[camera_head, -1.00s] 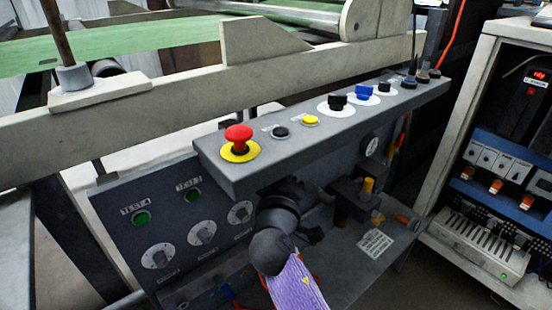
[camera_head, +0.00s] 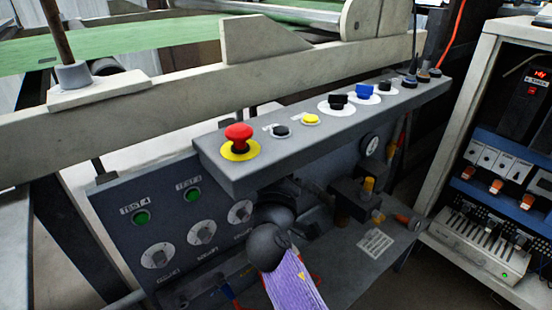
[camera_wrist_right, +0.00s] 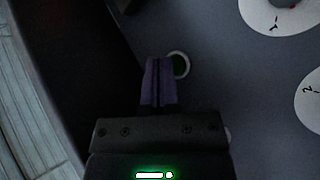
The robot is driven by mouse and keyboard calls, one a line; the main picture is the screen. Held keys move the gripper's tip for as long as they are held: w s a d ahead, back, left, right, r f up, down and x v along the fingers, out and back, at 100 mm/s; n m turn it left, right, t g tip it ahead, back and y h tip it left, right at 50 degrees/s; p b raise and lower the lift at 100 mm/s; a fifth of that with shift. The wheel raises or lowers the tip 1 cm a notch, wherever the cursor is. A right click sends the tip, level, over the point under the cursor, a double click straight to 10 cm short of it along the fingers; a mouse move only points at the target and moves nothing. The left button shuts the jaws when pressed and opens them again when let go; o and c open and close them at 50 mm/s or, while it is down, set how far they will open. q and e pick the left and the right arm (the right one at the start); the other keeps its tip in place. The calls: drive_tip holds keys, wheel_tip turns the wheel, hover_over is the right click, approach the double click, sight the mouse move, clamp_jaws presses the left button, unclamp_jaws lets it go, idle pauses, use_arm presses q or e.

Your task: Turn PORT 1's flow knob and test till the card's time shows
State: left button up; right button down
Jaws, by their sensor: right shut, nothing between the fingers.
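The dark grey panel (camera_head: 110,240) carries two green buttons, labelled TEST A (camera_head: 141,217) and TEST B (camera_head: 193,194), and white-dial knobs, including a left one (camera_head: 158,256), a middle one (camera_head: 203,232) and a right one (camera_head: 240,211). The port labels are too small to read. My right arm hides the panel right of these; its gripper is hidden in the head view. Numbered dials (camera_wrist_right: 277,14) lie to the right. My left gripper is out of view.
A ledge above the panel holds a red mushroom button (camera_head: 239,136) and several other controls. A printed label card (camera_head: 375,243) lies on the lower shelf at right. A cabinet (camera_head: 487,60) with a red display (camera_head: 540,74) stands at far right.

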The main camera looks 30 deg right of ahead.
drive_tip(key=shift+w, duration=0.4)
idle(0.6)
idle(4.3)
drive_tip(key=shift+s, duration=0.8)
drive_tip(key=s, duration=0.1)
drive_tip(key=s+p, duration=0.1)
drive_tip(key=s, duration=0.1)
drive_tip(key=s+p, duration=0.1)
drive_tip(key=s, duration=0.1)
drive_tip(key=shift+d, duration=0.25)
